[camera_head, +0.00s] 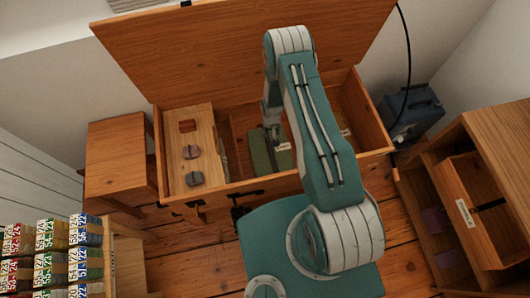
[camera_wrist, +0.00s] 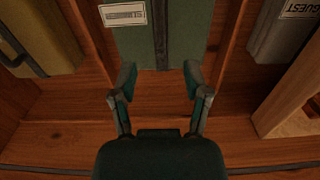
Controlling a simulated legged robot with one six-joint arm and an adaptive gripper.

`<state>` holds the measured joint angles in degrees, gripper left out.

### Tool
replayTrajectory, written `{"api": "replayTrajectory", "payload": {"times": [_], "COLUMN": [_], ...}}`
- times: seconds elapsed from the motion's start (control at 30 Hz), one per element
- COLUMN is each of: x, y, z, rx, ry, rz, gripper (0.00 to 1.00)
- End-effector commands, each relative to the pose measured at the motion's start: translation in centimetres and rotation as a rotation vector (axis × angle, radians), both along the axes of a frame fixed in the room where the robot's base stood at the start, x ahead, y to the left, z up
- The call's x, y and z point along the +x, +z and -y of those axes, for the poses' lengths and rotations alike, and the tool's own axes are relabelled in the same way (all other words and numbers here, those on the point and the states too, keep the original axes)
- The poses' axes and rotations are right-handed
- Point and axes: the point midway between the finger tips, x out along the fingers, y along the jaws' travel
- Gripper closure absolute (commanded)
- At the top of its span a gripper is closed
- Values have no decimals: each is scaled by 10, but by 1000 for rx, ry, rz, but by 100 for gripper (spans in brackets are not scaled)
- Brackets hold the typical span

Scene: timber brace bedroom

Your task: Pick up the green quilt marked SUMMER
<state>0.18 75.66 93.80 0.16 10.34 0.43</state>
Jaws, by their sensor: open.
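A green quilt (camera_head: 260,155) with a dark strap lies in a compartment of the open wooden chest. In the wrist view the green quilt (camera_wrist: 185,30) fills the top middle, with a pale label at its left; I cannot read the label. My gripper (camera_wrist: 160,76) is open and empty. Its two fingertips point at the quilt's near edge, one on each side of the strap line. I cannot tell whether they touch it. In the head view my gripper (camera_head: 272,132) is partly hidden by my arm and sits over the chest.
A grey-beige bundle (camera_wrist: 275,35) labelled GUEST and a brownish bundle (camera_wrist: 40,35) flank the quilt, behind wooden dividers. A tray (camera_head: 206,138) with small items spans the chest's left. The lid (camera_head: 200,50) stands open. A stool, drawer cabinet (camera_head: 480,150) and blue-grey case (camera_head: 412,112) surround it.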

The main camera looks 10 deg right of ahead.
Motion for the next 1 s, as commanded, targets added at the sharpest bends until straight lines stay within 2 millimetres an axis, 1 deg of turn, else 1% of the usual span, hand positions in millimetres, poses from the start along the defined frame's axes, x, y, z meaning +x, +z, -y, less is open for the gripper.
{"api": "replayTrajectory", "payload": {"times": [0.17, 0.3, 0.37, 0.57, 0.8, 0.9, 1.0], "x": [-2, -3, -3, -3, -5, -4, -4], "y": [-19, -42, -50, -64, -98, -108, -112], "z": [1, 0, 0, 0, -1, -1, -1], "rx": [1, 0, 0, -1, -1, -1, 0], "ry": [-1, -1, -1, 0, 0, 0, -1], "rz": [-4, -5, -5, -3, -5, -3, -3], "gripper": [39, 39, 39, 39, 39, 39, 39]}}
